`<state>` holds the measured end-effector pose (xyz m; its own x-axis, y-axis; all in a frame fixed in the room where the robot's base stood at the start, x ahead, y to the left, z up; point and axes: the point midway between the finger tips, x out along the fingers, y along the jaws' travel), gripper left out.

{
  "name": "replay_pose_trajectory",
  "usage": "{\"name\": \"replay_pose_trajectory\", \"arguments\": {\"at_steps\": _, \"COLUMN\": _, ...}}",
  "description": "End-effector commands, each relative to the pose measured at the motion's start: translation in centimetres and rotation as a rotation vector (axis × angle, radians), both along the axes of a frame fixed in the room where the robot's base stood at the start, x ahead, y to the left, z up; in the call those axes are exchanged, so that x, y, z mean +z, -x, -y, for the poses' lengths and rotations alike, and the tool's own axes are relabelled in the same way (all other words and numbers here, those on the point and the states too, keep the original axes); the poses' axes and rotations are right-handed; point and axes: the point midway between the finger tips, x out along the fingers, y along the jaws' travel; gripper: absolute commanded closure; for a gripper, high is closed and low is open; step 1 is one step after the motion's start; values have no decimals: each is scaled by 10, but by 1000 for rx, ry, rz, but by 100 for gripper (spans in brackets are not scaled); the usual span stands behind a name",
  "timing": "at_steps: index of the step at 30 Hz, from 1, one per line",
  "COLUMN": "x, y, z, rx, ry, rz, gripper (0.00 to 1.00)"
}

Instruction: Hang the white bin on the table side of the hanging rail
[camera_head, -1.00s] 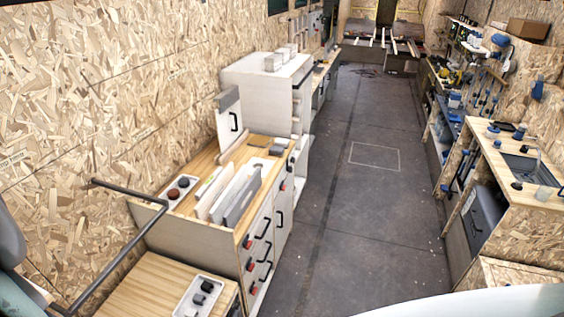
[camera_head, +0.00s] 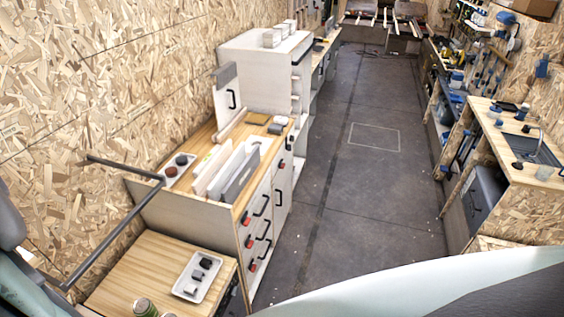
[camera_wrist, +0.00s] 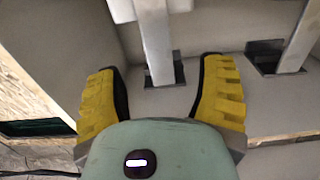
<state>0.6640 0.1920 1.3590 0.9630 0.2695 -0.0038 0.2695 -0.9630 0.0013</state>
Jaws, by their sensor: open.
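My gripper (camera_wrist: 159,66) shows in the wrist view with its two yellow fingers spread apart and nothing held between them. A pale post with a dark square foot lies in the view between the fingertips; I cannot tell how far off it is. The dark hanging rail (camera_head: 118,228) shows at the left of the head view, running from the wall and bending toward the near table (camera_head: 140,262). Nothing is seen hanging on it. I cannot clearly identify the white bin; a shallow white tray (camera_head: 183,286) with small dark items lies on the near table. My gripper is outside the head view.
A wooden counter (camera_head: 205,150) with upright boards and a second small tray (camera_head: 170,181) stands beyond the rail. A white cabinet (camera_head: 255,75) is behind it. A workbench (camera_head: 505,150) lines the right. The floor (camera_head: 350,200) between is clear.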

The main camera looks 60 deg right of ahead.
Motion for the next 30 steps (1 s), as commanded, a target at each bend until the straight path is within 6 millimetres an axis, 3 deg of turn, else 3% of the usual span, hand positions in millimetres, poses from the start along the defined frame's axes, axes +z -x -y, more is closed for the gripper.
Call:
{"name": "replay_pose_trajectory", "arguments": {"at_steps": 12, "x": -1, "y": -43, "z": -10, "rx": -4, "ry": -3, "rz": 6, "gripper": 31}}
{"name": "replay_pose_trajectory", "arguments": {"at_steps": 28, "x": 2, "y": -51, "z": -13, "rx": -3, "ry": -2, "rz": 4, "gripper": 28}}
{"name": "replay_pose_trajectory", "arguments": {"at_steps": 30, "x": 2, "y": -51, "z": -13, "rx": -3, "ry": -2, "rz": 4, "gripper": 35}}
